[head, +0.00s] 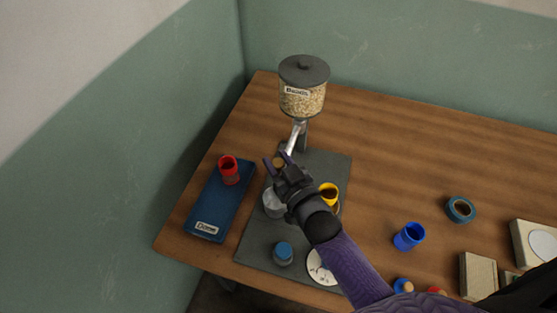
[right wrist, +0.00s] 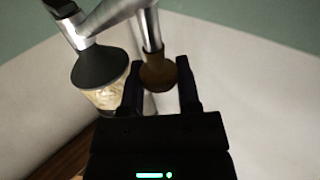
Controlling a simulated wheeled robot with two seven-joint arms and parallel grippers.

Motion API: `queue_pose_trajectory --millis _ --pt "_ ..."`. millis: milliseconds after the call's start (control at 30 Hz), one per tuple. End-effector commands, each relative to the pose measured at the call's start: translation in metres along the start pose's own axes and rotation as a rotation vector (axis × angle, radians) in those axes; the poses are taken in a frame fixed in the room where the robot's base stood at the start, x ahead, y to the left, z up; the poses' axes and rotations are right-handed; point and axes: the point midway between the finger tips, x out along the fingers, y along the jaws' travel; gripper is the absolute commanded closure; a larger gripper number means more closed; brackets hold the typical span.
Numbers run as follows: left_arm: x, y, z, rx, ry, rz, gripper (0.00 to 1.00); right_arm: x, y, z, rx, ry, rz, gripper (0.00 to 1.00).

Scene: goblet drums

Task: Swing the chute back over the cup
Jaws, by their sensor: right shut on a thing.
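The bead dispenser (head: 302,98) stands at the back of the dark mat, its jar labelled "Beads". Its silver chute (head: 295,138) slopes down toward the front left and ends near a tan knob (head: 279,162). My right gripper (head: 276,160) is shut on this knob, which shows between its fingers in the right wrist view (right wrist: 158,75). A yellow cup (head: 328,192) stands on the mat, right of my right gripper. A pale grey vessel (head: 271,204) is partly hidden by the gripper. My left gripper is not in view.
A blue-topped item (head: 283,252) and a white disc (head: 319,265) are at the mat's front. A blue cup (head: 409,236) and tape roll (head: 460,208) are at the right. The back right table is clear.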

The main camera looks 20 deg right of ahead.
Motion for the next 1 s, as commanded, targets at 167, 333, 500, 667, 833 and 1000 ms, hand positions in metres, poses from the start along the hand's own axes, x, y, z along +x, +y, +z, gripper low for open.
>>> queue_pose_trajectory --millis 167,333,500,667,833,1000 --pt "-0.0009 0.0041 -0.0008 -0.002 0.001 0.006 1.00 -0.0003 -0.0001 0.0017 0.000 -0.005 0.024 1.00" --pt "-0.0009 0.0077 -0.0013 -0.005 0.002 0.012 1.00 -0.0002 0.0000 0.0019 0.000 -0.005 0.029 1.00" --pt "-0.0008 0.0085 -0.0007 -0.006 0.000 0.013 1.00 -0.0001 -0.0001 0.0019 0.000 -0.005 0.028 1.00" --pt "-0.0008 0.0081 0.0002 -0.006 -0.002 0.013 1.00 -0.0001 0.0000 0.0018 0.001 -0.005 0.028 0.39" --pt "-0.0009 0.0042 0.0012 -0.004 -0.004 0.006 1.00 0.0000 0.0003 0.0011 0.000 -0.003 0.028 0.24" --pt "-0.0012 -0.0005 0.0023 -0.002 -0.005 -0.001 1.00 -0.0006 0.0005 0.0007 0.000 -0.002 0.028 0.24"
